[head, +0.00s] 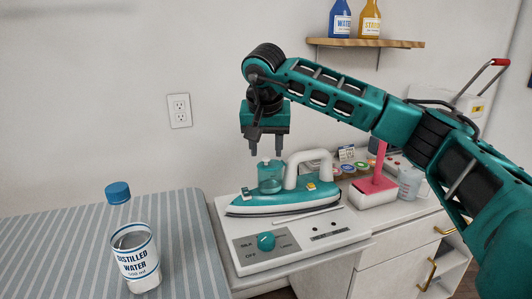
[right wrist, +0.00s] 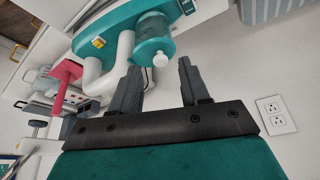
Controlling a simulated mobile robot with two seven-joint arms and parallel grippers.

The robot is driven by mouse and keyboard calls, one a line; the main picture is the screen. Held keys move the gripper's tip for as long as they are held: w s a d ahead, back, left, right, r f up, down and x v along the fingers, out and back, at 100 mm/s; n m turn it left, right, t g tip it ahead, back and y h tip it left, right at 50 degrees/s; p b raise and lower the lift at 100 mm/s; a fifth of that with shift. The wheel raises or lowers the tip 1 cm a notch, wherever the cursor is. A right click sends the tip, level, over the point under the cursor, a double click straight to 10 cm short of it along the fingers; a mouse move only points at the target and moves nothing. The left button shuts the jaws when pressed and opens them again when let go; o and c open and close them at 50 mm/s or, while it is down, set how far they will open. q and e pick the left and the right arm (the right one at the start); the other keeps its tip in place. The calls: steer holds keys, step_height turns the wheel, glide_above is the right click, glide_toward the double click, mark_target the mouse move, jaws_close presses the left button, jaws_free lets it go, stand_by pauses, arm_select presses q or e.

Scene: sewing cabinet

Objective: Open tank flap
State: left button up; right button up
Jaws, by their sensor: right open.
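A teal and white iron (head: 300,197) rests on a white station on the cabinet. Its translucent teal water tank (head: 270,178) stands at the left end, also seen in the right wrist view (right wrist: 153,38). A small pale tab or knob (right wrist: 160,60) shows on the tank's near end in that view; I cannot tell for sure whether it is the flap, or whether the flap is open. My right gripper (head: 266,153) points down above the tank, open and empty, apart from it. In the right wrist view, its two fingers (right wrist: 160,75) lie on either side of the tab. My left gripper is out of view.
An open can of distilled water (head: 136,262) and a blue cap (head: 118,192) are on the striped ironing board (head: 50,235) at left. A teal dial (head: 266,241) sits on the station's front. A pink-red item (head: 378,170) and thread spools stand at right.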

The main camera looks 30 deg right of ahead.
steer(key=shift+x, duration=0.95)
jaws_close()
